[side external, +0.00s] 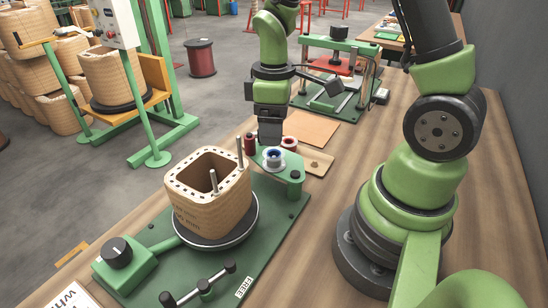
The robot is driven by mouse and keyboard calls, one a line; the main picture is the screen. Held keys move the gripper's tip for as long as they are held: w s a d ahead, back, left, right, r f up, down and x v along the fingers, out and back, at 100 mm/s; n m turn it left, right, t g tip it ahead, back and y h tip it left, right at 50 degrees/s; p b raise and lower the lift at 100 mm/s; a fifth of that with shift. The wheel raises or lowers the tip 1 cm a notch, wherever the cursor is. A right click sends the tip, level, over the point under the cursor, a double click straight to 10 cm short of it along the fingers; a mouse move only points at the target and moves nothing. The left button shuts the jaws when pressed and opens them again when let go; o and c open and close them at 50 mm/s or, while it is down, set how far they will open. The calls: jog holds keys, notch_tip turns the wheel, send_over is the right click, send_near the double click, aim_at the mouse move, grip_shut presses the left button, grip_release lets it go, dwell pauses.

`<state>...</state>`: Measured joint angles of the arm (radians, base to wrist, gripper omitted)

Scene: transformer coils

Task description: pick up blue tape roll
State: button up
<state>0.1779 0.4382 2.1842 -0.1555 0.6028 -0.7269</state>
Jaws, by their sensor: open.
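The blue tape roll (273,154) is a small roll with a white outer ring and a blue inner part. It sits on a green bracket at the far end of the green winding fixture on the bench. My gripper (269,140) points down just above and behind the roll as seen here, open with nothing visible in it. The gap between gripper and roll is hard to judge from this angle. A red roll (289,143) stands just right of the gripper.
A tan coil (210,200) with two upright metal rods stands on the fixture's round plate (205,243) close by. A dark red spool (250,143) is left of the gripper. A green press (335,75) stands behind. The bench's right side (320,215) has bare wood.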

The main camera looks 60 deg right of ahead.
aim_at(274, 156)
jog(key=shift+s+a+f, duration=0.1)
jog(key=shift+f, duration=1.7)
jog(key=shift+a+f, duration=0.1)
jog(key=shift+f, duration=1.65)
jog(key=c, duration=1)
